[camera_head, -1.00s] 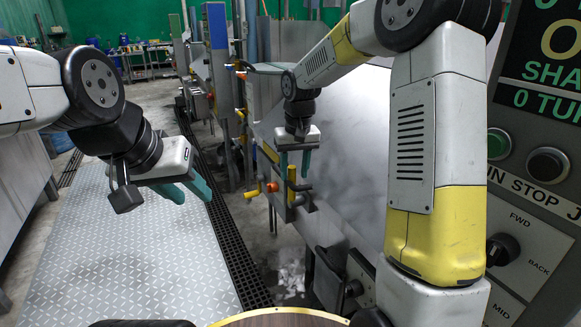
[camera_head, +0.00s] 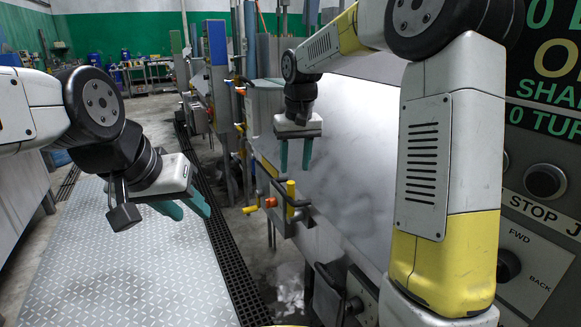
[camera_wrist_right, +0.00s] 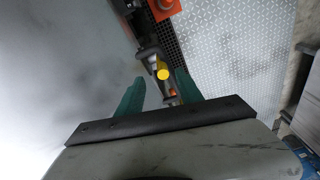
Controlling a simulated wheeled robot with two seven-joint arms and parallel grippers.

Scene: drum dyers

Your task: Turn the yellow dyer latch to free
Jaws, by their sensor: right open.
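The yellow latch (camera_head: 291,195) is a short upright yellow post on a dark bracket at the side of the grey dyer (camera_head: 345,160). Its round yellow end (camera_wrist_right: 162,73) shows beyond and between my fingers in the right wrist view. My right gripper (camera_head: 295,165) is open, fingers pointing down, with its fingertips just above the latch in the head view. The gap in depth is hard to judge. I see nothing between its fingers (camera_wrist_right: 160,92). My left gripper (camera_head: 193,214) is open and empty over the plated walkway, well left of the latch.
An orange knob (camera_head: 270,202) sticks out just left of the latch. A control panel (camera_head: 540,215) with buttons stands at the right. The metal walkway (camera_head: 130,260) is clear, with a dark drain grate (camera_head: 225,255) along its right edge. More machines stand behind.

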